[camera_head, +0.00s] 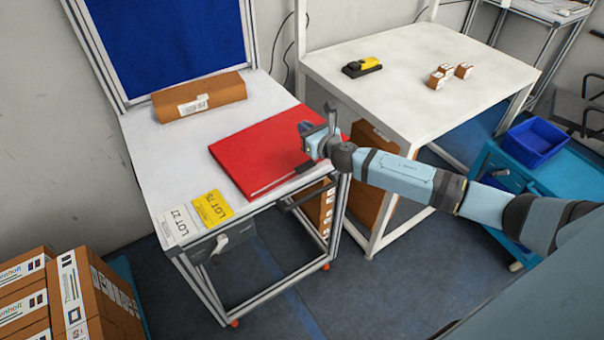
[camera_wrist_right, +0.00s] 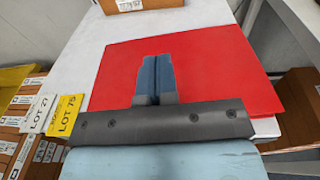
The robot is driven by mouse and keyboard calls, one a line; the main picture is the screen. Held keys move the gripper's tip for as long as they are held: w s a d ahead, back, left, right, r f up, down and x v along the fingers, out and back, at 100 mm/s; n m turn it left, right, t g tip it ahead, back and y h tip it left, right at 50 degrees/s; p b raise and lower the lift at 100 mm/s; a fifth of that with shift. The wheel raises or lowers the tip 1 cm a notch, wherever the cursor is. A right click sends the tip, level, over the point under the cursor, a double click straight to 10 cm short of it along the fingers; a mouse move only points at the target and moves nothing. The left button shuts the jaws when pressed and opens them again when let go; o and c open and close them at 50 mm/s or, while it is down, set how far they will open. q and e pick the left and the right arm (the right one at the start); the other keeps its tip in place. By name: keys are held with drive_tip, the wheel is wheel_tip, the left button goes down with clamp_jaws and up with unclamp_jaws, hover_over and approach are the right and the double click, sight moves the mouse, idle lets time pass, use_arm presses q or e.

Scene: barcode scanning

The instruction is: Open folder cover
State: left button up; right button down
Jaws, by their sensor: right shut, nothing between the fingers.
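A red folder (camera_head: 258,150) lies closed on the white workbench, its right part behind my right gripper. In the right wrist view the red folder (camera_wrist_right: 215,75) fills the middle. My right gripper (camera_head: 308,165) is at the folder's right front edge. Its fingers (camera_wrist_right: 155,80) are together with nothing between them, over the folder's near side. I cannot tell whether the fingertips touch the cover. My left gripper is in neither view.
A cardboard box (camera_head: 199,97) lies at the back of the workbench (camera_head: 148,150). A yellow lot card (camera_head: 212,207) and a white one (camera_head: 178,226) lie at its front left. A white table (camera_head: 400,60) with a yellow scanner (camera_head: 362,67) and small boxes stands to the right.

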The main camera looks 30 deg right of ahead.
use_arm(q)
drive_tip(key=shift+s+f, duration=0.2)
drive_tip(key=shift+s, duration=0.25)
use_arm(e)
drive_tip(key=w+r, duration=0.1)
drive_tip(key=r, duration=0.1)
drive_tip(key=shift+w+a+r, duration=0.1)
drive_tip(key=shift+w+r, duration=0.25)
drive_tip(key=shift+r, duration=0.05)
drive_tip(key=w+r, duration=0.4)
drive_tip(key=shift+w+a+r, duration=0.35)
drive_tip(key=shift+a, duration=0.05)
